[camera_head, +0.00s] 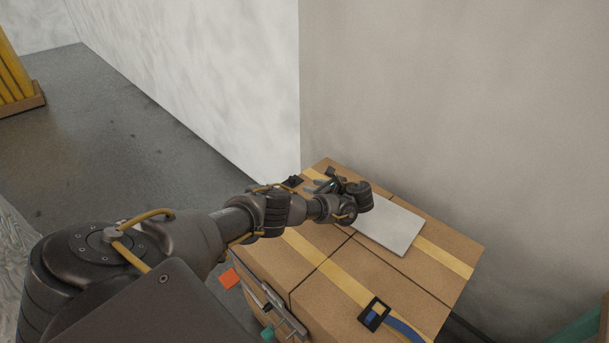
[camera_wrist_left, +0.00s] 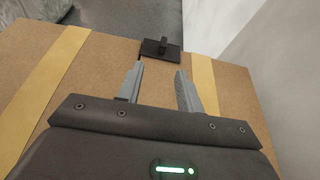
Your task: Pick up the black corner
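The black corner (camera_wrist_left: 160,48) sits at the far edge of the cardboard box (camera_wrist_left: 110,60), with a small upright tab on it. In the head view the black corner (camera_head: 293,181) shows as a small dark piece at the box's left far edge. My left gripper (camera_wrist_left: 159,72) is open, its two grey fingers apart and pointing toward the corner. They look short of it, with nothing between them. In the head view the left gripper (camera_head: 318,186) is over the box top, close beside the corner and partly hidden by the wrist. My right gripper is not in view.
A light grey plate (camera_head: 392,228) lies on the box, right of my wrist. Yellow tape strips (camera_head: 322,262) cross the top. A black buckle (camera_head: 374,314) with a blue strap lies near the front edge. A wall (camera_head: 480,130) stands close behind the box.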

